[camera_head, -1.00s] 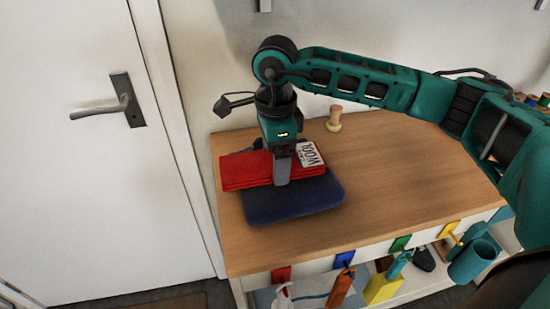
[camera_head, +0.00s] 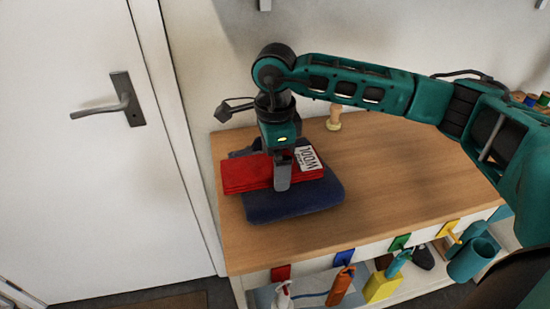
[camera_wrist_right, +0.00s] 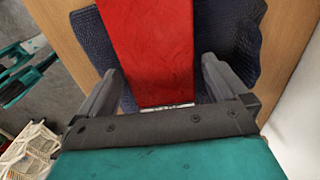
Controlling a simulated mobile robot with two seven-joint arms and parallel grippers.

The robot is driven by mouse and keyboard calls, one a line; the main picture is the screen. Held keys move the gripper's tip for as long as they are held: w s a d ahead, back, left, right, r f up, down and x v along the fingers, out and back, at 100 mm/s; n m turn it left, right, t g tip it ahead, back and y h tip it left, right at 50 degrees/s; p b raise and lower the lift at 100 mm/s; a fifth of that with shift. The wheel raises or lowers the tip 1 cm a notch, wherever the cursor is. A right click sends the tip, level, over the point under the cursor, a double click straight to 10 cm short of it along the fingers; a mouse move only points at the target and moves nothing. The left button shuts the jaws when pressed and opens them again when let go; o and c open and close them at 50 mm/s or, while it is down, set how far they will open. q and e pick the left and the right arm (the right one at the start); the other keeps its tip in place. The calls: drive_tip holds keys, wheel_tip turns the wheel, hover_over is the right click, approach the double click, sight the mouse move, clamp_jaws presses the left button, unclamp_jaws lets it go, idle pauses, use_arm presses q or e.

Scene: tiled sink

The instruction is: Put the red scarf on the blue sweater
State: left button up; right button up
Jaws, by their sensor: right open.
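The folded blue sweater (camera_head: 290,208) lies on the wooden table near its left end. The folded red scarf (camera_head: 245,173) lies across the top of the sweater, with a white "WOOL" label (camera_head: 308,158) at its right end. My right gripper (camera_head: 282,186) points down over the scarf. In the right wrist view its two fingers (camera_wrist_right: 166,88) are spread, one on each side of the red scarf (camera_wrist_right: 150,45), with the blue sweater (camera_wrist_right: 235,35) beneath. I cannot tell whether the fingers touch the scarf. My left gripper is not in view.
The table top (camera_head: 400,180) is clear to the right. A small wooden object (camera_head: 334,118) stands near the wall. A white door (camera_head: 70,180) is at the left.

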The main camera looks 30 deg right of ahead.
wheel_tip(320, 180, up, 8)
drive_tip(key=shift+f, duration=0.25)
idle(0.5)
